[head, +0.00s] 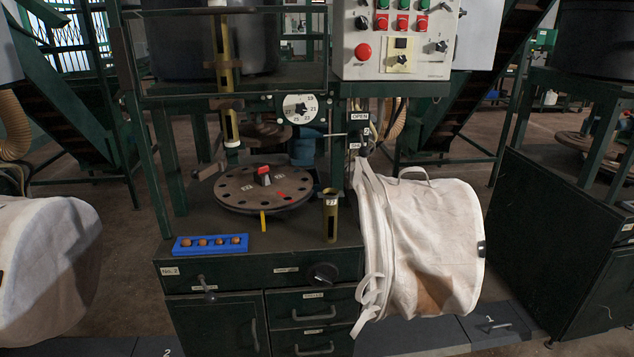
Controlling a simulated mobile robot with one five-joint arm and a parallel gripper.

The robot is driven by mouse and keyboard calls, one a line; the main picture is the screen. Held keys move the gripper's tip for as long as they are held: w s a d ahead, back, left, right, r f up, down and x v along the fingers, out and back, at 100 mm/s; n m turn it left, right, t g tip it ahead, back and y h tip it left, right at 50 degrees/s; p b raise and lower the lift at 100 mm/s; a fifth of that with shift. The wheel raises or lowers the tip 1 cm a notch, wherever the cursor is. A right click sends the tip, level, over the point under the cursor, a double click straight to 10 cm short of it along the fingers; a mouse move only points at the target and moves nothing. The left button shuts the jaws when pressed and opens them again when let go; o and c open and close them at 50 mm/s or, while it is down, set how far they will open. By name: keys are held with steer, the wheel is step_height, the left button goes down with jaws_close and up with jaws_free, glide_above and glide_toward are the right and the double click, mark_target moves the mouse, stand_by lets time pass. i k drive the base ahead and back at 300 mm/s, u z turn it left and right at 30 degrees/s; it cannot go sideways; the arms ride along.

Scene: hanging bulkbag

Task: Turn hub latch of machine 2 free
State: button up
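Machine 2 is the green cabinet with a "No.2" label (170,271) on its front left. A round dark plate with holes around its rim (235,193) lies flat on its worktop. At the plate's hub stands a small latch with a red top (263,171) and a dark body. A red mark (281,195) lies on the plate to the right of the hub, and a yellow pointer (263,221) shows at its front edge. I cannot tell whether the latch is locked or free. My gripper is not in view.
A brass tube marked 27 (331,217) stands right of the plate. A blue tray with several brown balls (210,244) sits front left. A white bulk bag (425,245) hangs at the machine's right side. The control panel (398,40) is above. Another bag (45,268) is far left.

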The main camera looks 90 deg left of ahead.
mark_target(263, 169)
steer(key=u, duration=0.1)
steer(key=i, duration=0.9)
steer(key=u, duration=3.75)
steer(key=i, duration=1)
steer(key=z, duration=0.1)
